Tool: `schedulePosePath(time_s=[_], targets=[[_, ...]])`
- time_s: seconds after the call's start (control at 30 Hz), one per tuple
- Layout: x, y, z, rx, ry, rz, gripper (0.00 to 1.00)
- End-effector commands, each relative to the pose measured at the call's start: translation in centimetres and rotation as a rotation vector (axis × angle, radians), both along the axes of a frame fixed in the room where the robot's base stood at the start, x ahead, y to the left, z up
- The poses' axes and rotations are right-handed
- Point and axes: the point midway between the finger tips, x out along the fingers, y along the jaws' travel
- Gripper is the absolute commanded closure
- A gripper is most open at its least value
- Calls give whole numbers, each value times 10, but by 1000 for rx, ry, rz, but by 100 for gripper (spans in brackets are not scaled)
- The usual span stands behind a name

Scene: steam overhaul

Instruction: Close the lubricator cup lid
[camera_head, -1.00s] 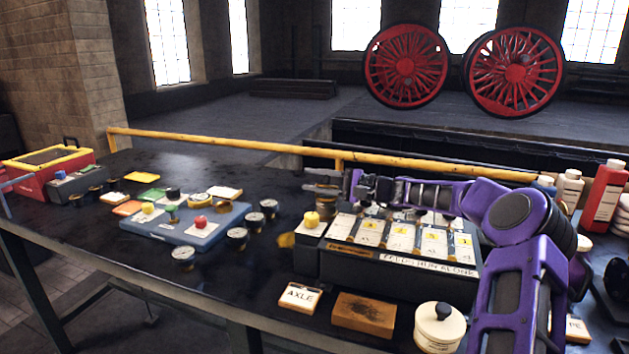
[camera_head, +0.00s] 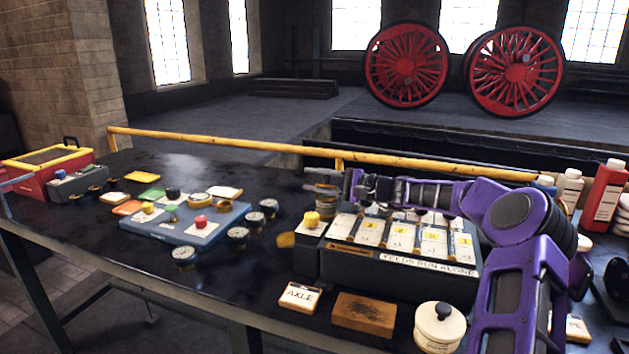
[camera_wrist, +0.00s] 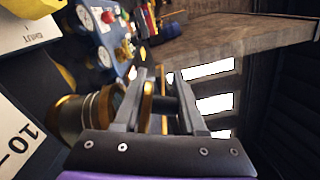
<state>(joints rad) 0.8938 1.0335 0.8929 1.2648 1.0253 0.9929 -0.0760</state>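The lubricator cup (camera_wrist: 72,115) is a round brass and dark cylinder at the left of my gripper in the wrist view. A thin brass disc (camera_wrist: 148,102), seen nearly edge-on, stands beside the cup, between my fingers and close to the left one; it looks like the raised lid. My gripper (camera_wrist: 160,78) is open, its two fingers apart. Whether a finger touches the disc I cannot tell. In the head view my gripper (camera_head: 322,180) is above the left end of the grey feed block (camera_head: 350,266); the cup is hard to make out there.
A yellow knob (camera_head: 311,219) sits on the block's left end, with white cards along its top. A blue-grey board (camera_head: 160,236) with coloured knobs lies to the left, with several round gauges near it. An AXLE card (camera_head: 299,296), wooden block (camera_head: 364,314) and cream pot (camera_head: 439,328) stand in front.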

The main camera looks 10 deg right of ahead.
Motion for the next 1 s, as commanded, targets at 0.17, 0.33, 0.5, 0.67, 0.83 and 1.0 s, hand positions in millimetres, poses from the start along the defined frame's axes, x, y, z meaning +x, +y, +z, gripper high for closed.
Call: schedulePosePath(time_s=[0.17, 0.33, 0.5, 0.67, 0.83, 1.0], targets=[[0, -1, 0, 0, 0, -1, 40], [0, 0, -1, 0, 2, 0, 40], [1, -1, 1, 25, 40, 1, 40], [6, -3, 7, 99, 147, 0, 40], [13, -8, 17, 210, 310, 0, 40], [21, -14, 22, 326, 480, 0, 40]])
